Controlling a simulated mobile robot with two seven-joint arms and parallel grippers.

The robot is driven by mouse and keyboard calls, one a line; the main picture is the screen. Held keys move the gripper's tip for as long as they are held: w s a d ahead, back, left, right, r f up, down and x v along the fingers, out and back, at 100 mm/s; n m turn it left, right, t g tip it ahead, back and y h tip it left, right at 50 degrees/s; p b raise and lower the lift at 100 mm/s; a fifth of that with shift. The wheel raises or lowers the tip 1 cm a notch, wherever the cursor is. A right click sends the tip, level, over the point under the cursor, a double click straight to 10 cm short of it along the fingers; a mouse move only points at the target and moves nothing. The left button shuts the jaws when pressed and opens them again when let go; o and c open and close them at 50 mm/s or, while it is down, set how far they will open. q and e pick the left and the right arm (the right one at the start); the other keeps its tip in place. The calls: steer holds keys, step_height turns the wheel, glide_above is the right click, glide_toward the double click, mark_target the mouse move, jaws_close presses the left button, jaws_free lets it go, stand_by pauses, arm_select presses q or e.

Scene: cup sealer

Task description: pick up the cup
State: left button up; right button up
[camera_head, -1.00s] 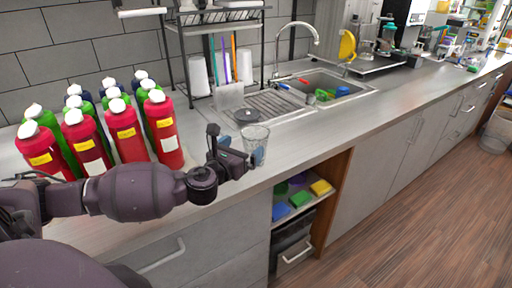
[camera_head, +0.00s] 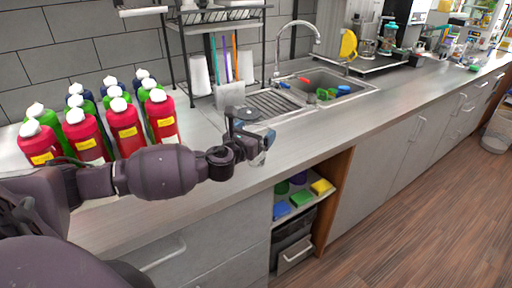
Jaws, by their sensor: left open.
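The clear glass cup (camera_head: 258,159) is near the front edge of the counter, mostly hidden behind my left gripper. Only its lower part shows, just below the fingers. My left gripper (camera_head: 262,139) is open, with its dark fingers at the cup and overlapping it in the picture. I cannot tell whether the fingers touch the cup or whether it stands upright. My right gripper is out of the picture.
Several red, green and blue bottles with white caps (camera_head: 124,128) crowd the counter at the left. A dish rack (camera_head: 188,60) stands behind. A sink (camera_head: 335,85) lies beyond. The counter (camera_head: 345,120) right of the cup is clear.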

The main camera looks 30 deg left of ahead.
arm_select(q)
steer(key=c, duration=0.9)
